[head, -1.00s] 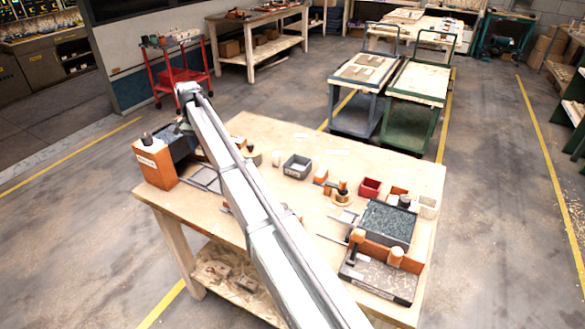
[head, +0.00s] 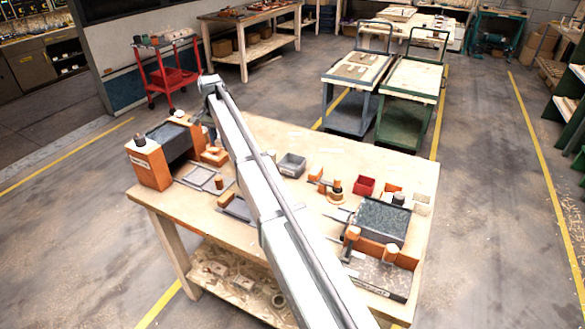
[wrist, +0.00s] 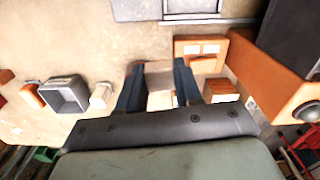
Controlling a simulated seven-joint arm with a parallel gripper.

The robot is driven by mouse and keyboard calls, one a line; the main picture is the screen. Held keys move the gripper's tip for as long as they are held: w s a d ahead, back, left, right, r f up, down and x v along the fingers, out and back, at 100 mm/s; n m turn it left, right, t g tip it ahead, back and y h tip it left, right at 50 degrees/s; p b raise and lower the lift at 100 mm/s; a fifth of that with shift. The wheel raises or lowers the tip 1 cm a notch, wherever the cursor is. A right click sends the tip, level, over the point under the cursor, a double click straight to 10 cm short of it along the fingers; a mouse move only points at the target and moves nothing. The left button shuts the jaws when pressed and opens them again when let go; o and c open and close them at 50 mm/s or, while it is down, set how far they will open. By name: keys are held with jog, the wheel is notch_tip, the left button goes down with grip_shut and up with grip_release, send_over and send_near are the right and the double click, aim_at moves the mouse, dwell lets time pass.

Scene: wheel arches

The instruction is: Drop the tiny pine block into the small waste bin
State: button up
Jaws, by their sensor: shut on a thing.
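In the wrist view my gripper (wrist: 158,90) is shut on a pale tan block (wrist: 160,76), which shows between the two dark fingers. It is held over the wooden table; its height cannot be told. A small grey open-topped bin (wrist: 65,94) stands to the left of my gripper there, apart from it. In the head view the same grey bin (head: 291,165) stands near the middle of the table, right of my arm. No label on it can be read. In the head view the fingers and the held block are hidden behind my arm.
A small pale block (wrist: 101,95) stands between my gripper and the grey bin. A large orange-sided box (head: 150,165) stands at the table's left. A red bin (head: 365,186) and a dark stone-topped block (head: 380,220) are at the right.

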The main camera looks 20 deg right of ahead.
jog(key=shift+m, duration=0.8)
jog(key=d, duration=1.1)
jog(key=shift+w+d+r, duration=0.1)
jog(key=shift+w, duration=0.05)
jog(key=s+d+n, duration=0.1)
jog(key=s+d, duration=0.3)
jog(key=d, duration=0.3)
jog(key=s+d+n, duration=0.1)
jog(key=s+d, duration=0.4)
jog(key=d, duration=0.2)
jog(key=shift+d+f+n, duration=0.4)
jog(key=shift+f, duration=2.95)
jog(key=o, duration=1.1)
jog(key=shift+c, duration=0.2)
jog(key=shift+r, duration=0.15)
